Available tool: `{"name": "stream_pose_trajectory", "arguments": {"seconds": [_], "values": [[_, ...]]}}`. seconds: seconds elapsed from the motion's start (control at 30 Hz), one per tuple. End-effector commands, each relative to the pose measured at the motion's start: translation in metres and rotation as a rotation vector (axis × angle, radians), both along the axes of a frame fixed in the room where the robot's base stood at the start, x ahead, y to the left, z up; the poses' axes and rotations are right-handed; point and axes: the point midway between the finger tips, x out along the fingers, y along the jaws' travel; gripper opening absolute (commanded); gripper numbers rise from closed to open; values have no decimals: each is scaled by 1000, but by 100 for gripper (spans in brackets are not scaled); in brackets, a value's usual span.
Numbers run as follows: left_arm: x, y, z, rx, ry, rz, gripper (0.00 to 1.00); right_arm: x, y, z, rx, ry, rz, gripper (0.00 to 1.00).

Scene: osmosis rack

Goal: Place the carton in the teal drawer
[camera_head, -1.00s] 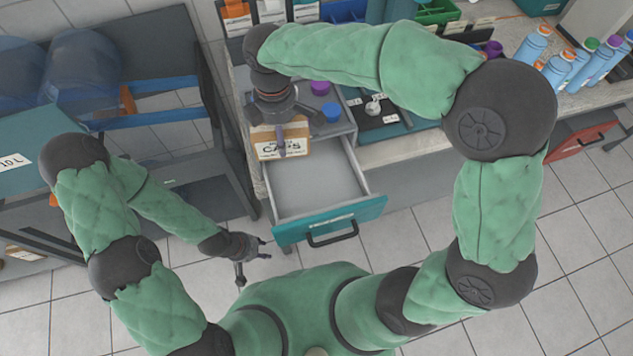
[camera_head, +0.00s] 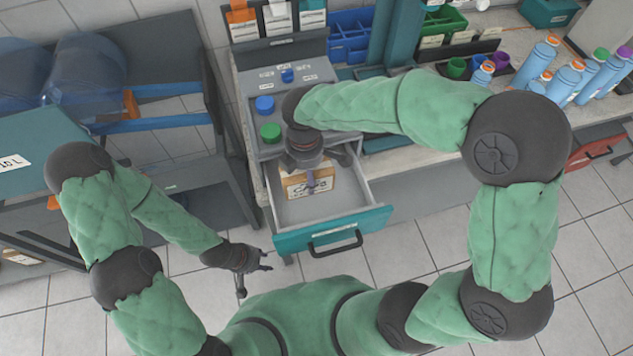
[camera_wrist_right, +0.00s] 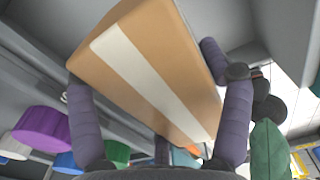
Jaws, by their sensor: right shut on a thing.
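The carton (camera_head: 308,184) is a brown box with a white label, seen below my right gripper (camera_head: 312,178) in the head view. My right gripper is shut on it; in the right wrist view the carton (camera_wrist_right: 150,70), with a pale tape strip, sits between the fingers. The teal drawer (camera_head: 333,231) is pulled open, and the carton is over or within its grey interior. Whether it touches the drawer floor I cannot tell. My left gripper (camera_head: 252,270) is left of the drawer, empty, with its fingers apart.
The cabinet top beside the drawer holds blue and green knobs (camera_head: 270,132). Several blue bottles (camera_head: 565,80) stand on the right bench. A dark rack (camera_head: 215,150) with large blue jugs (camera_head: 88,68) is at left. Floor in front is clear.

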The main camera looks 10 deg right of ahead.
Motion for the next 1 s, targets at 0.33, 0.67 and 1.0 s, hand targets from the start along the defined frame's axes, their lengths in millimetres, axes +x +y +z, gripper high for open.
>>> {"name": "stream_pose_trajectory", "arguments": {"seconds": [0.33, 0.67, 1.0], "values": [[0, 0, -10, 0, 0, 0, 40, 5, -22, -26, 1, -2, -2, 39], [0, 0, -23, 0, 0, 0, 40, 5, -28, -63, 1, -2, -1, 39], [0, 0, -23, 0, 0, 0, 40, 6, -28, -65, 1, -2, -1, 39]]}}
